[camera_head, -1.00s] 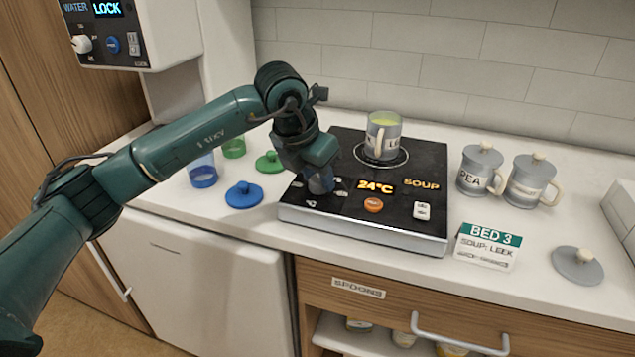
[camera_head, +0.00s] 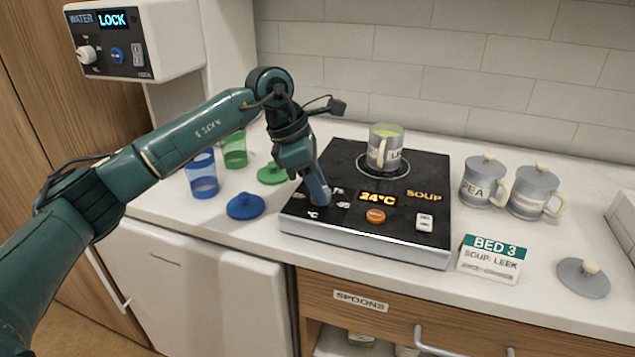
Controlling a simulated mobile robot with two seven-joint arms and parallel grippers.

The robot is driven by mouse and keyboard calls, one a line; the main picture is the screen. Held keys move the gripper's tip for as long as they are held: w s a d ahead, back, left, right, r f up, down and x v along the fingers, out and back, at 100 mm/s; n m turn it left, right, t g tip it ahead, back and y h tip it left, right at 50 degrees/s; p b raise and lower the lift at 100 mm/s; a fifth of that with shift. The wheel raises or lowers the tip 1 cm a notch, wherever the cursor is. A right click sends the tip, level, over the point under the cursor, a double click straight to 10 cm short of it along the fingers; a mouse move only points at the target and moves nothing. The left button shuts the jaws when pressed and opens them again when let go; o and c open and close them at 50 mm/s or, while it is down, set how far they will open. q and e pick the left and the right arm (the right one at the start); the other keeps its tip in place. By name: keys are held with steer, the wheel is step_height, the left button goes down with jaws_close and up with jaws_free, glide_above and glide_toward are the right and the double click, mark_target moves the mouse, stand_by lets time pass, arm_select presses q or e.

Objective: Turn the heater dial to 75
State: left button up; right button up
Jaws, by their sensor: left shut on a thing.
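The heater (camera_head: 435,170) is a black-topped hot plate with a silver front edge. Its display (camera_head: 378,198) reads 24°C in orange, beside the lit word SOUP (camera_head: 424,196). My left gripper (camera_head: 319,200) points down at the front left of the panel, where scale marks show around its fingertips. It is shut on the heater dial, which the fingers hide, so I cannot read the dial's setting. A grey mug (camera_head: 385,150) with green soup stands on the heater's ring. My right gripper is not in view.
An orange button (camera_head: 375,216) and a white switch (camera_head: 424,222) sit on the panel. Blue (camera_head: 202,178) and green (camera_head: 234,150) cups and their lids are left of the heater. Lidded mugs (camera_head: 483,184) and a BED 3 card (camera_head: 490,258) are right. A water dispenser (camera_head: 130,45) hangs upper left.

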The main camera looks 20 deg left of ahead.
arm_select(q)
steer(key=shift+m, duration=0.5)
steer(key=o, duration=1)
steer(key=v, duration=1.3)
steer(key=shift+w+r, duration=0.15)
steer(key=shift+w, duration=0.05)
